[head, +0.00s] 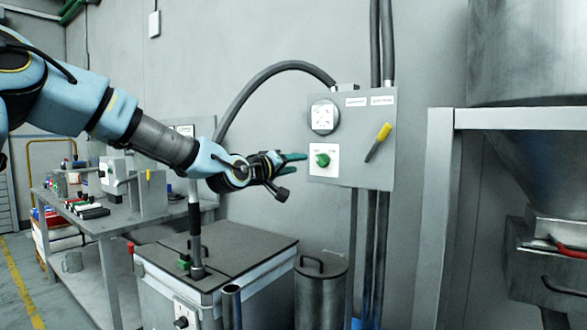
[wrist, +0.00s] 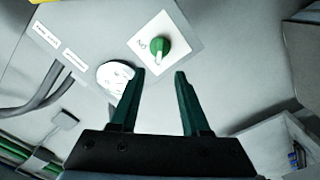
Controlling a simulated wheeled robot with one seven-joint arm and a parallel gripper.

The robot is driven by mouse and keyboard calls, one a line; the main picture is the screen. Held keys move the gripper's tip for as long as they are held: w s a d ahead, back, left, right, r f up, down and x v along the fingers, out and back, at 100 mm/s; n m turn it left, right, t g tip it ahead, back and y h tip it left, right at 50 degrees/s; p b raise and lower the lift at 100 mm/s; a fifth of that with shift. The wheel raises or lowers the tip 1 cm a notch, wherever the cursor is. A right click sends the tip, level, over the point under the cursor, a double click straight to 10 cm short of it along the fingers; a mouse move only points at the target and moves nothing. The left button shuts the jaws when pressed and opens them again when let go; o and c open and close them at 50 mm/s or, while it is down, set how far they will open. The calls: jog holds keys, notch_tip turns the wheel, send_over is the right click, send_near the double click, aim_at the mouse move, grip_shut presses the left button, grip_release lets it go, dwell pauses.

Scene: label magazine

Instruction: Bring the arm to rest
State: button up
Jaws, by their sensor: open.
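My gripper (head: 292,163) is open and empty in the head view, with my arm reaching in from the upper left. Its green fingers point toward a grey wall panel (head: 349,172) and look close to its left edge. The fingers also show spread apart in the wrist view (wrist: 157,90). A green knob (head: 322,159) on a white plate sits on the panel near the fingertips. In the wrist view the knob (wrist: 159,47) lies beyond the fingers, with a visible gap. A round white dial or socket (head: 324,117) and a yellow-handled lever (head: 379,141) are on the same panel.
A grey cabinet (head: 214,265) stands below my gripper, with a lidded cylinder (head: 321,290) beside it. A workbench (head: 98,222) with several items is at left. A metal hopper (head: 545,150) and its frame fill the right. Floor shows at far left.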

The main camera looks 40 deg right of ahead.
jog(key=shift+s+a, duration=0.1)
jog(key=shift+a, duration=0.15)
dwell(0.4)
jog(key=w+a+f+y+p, duration=0.2)
jog(key=a+f+y, duration=0.3)
jog(key=a, duration=0.4)
jog(key=w+a+f+t+y+p, duration=0.1)
jog(key=w+a+f+y, duration=0.15)
jog(key=a+f, duration=0.5)
jog(key=w+a+f+y+p, duration=0.2)
jog(key=a+f+y, duration=0.2)
jog(key=a, duration=0.6)
jog(key=s+a+f+n+g+y+p, duration=0.1)
jog(key=a+y, duration=0.1)
jog(key=a, duration=0.7)
jog(key=s+a+f+n+y+p, duration=0.1)
jog(key=s+a+y, duration=0.1)
jog(key=a, duration=0.7)
jog(key=s+a+n+g+y+p, duration=0.1)
jog(key=s+a+n+g, duration=0.1)
jog(key=s+a, duration=0.7)
jog(key=a+g, duration=0.1)
jog(key=a, duration=0.3)
jog(key=shift+s+r+n+y+p, duration=0.2)
jog(key=shift+s+n+y+p, duration=0.1)
jog(key=shift+s+y+p, duration=0.1)
